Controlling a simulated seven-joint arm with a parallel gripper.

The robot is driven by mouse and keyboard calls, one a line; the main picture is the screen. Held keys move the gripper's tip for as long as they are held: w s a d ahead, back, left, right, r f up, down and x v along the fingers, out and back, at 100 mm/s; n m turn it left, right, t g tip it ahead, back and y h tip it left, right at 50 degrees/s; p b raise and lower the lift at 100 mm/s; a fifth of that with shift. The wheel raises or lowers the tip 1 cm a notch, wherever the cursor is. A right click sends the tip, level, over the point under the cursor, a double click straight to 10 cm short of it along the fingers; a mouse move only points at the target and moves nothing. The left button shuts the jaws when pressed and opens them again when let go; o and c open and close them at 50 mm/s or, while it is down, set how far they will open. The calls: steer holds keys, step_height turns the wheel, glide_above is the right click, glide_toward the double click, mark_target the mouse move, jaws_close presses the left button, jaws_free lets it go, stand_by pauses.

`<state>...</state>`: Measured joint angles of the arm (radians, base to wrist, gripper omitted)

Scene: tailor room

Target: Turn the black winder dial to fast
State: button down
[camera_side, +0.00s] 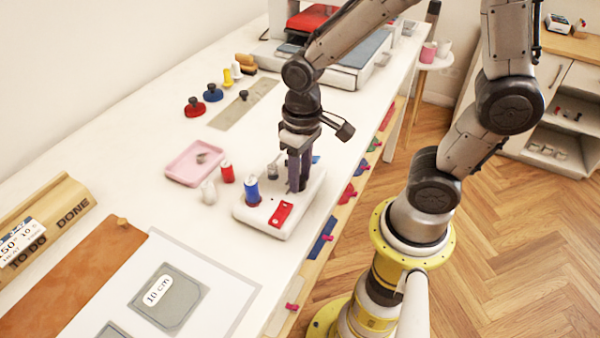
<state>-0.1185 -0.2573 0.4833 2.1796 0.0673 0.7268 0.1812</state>
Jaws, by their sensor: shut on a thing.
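The winder (305,212) is a white box on the table. It carries a blue thread spool (252,191), a small grey post (273,168) and a red plate (281,214). My gripper (298,187) points straight down over the winder's right part, with its dark fingers close together at the top face. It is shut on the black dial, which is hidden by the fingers. The dial's pointer and any slow or fast marks cannot be read here.
A red spool (227,172) and a white spool (209,192) stand left of the winder, near a pink tray (188,165). The table's right edge is close to the winder. A cutting sheet (215,272) lies in front.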

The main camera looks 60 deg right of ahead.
mark_target(303, 177)
steer(key=shift+m, duration=1.9)
steer(key=c, duration=0.5)
jaws_free()
steer(key=shift+c, duration=0.2)
step_height(303, 177, up, 14)
steer(key=shift+s+d, duration=0.15)
steer(key=shift+d, duration=0.1)
steer(key=shift+f, duration=0.1)
